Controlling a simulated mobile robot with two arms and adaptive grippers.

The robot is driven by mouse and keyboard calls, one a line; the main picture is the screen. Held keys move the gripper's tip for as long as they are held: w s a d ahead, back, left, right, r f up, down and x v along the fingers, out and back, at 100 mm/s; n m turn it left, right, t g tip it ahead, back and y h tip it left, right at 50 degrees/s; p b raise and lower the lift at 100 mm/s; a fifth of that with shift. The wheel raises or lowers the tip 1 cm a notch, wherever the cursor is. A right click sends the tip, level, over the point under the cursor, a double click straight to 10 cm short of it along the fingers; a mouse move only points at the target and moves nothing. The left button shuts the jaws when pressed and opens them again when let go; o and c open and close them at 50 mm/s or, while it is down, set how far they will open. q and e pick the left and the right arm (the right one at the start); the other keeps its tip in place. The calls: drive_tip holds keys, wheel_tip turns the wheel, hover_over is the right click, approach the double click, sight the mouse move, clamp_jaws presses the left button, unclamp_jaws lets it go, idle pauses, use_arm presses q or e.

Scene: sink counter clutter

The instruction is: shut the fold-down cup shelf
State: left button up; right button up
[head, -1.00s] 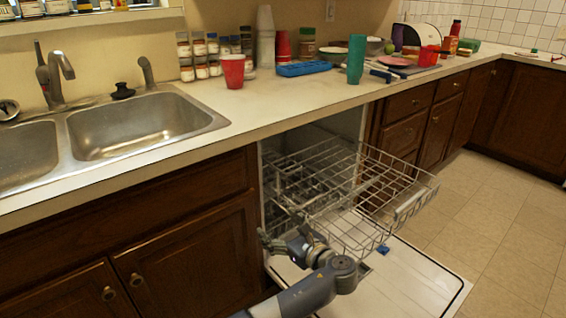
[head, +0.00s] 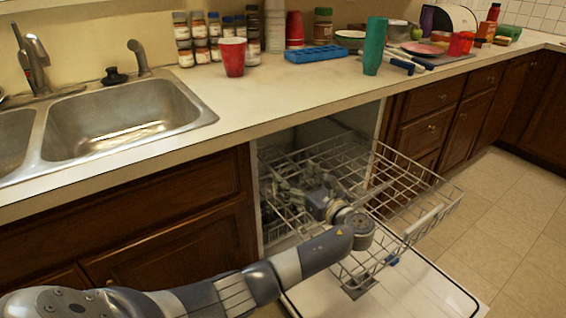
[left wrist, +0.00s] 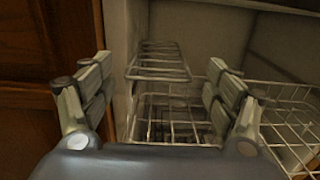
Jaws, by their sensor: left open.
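The fold-down cup shelf (left wrist: 158,68) is a small wire shelf on the left side of the dishwasher's upper rack. In the left wrist view it stands out roughly level, ahead of and between my fingers. My left gripper (left wrist: 155,92) is open, its two fingers apart with nothing between them. In the head view my left gripper (head: 293,192) is over the left part of the pulled-out upper rack (head: 432,222). There the cup shelf is hard to tell from the other wires and my gripper. My right gripper is in neither view.
The dishwasher door (head: 425,292) is down below the rack. A wooden cabinet (head: 185,235) stands close to the left of the opening. The counter (head: 270,98) above holds a red cup (head: 232,57), a teal cup (head: 374,46) and other clutter.

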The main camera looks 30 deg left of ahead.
sight(280, 163)
use_arm(q)
drive_tip(key=b+x, duration=0.1)
drive_tip(key=x, duration=0.5)
drive_tip(key=shift+w+a+f, duration=0.1)
drive_tip(key=shift+a+f, duration=0.05)
drive_tip(key=shift+x, duration=0.8)
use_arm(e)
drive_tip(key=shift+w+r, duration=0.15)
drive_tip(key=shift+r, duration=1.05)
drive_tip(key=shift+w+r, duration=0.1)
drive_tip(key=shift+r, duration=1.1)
use_arm(q)
drive_tip(key=shift+c, duration=0.6)
drive_tip(key=c, duration=1.3)
